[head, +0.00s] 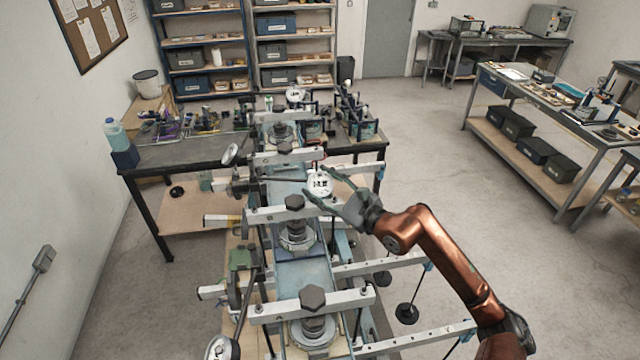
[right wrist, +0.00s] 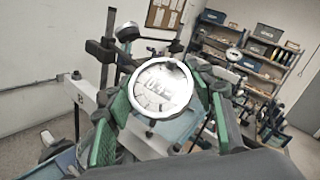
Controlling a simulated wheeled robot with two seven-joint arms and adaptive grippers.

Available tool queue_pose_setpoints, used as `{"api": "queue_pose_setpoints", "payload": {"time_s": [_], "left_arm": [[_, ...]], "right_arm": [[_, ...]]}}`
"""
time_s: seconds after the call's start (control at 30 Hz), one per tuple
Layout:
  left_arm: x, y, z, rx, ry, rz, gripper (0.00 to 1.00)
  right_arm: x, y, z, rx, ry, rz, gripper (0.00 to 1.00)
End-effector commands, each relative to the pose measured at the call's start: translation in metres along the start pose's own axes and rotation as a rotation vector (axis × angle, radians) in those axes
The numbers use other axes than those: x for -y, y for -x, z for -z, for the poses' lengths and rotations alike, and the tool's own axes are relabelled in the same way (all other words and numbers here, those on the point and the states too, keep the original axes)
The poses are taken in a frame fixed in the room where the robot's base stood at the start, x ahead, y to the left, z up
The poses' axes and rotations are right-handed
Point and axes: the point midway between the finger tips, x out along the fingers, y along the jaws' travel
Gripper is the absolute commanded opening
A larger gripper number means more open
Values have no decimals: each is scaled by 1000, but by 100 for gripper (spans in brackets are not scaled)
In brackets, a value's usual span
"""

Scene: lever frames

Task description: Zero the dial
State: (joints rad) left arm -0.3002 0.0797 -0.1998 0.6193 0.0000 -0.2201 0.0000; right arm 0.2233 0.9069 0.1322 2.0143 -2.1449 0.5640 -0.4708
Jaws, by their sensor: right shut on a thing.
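A round white-faced dial gauge (head: 320,184) with a metal rim sits on the middle lever frame in the head view. In the right wrist view the dial (right wrist: 161,87) fills the middle, its dark markings blurred. My right gripper (head: 330,188) reaches in from the right, its fingers on either side of the dial. In the right wrist view the green-edged fingers (right wrist: 165,100) are closed around the dial's rim. The exact needle position is too small to read. My left gripper is not in view.
Other dials stand on the frames, one at the back (head: 295,93), one at left (head: 230,154) and one at front left (head: 222,347). Metal lever beams (head: 310,303) with large bolts crowd the bench around my right arm. Black weights (head: 407,313) hang at the right. Open floor lies beyond.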

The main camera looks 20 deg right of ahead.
Motion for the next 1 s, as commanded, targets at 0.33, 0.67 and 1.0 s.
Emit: {"api": "queue_pose_setpoints", "payload": {"time_s": [0.33, 0.67, 1.0], "left_arm": [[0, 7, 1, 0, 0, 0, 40], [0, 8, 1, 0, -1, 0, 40], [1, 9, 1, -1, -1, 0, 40]], "right_arm": [[-2, 0, -2, 6, -88, 110, 25], [-2, -1, -2, 7, -182, 238, 25], [0, 0, -2, 4, -243, 330, 25]]}}
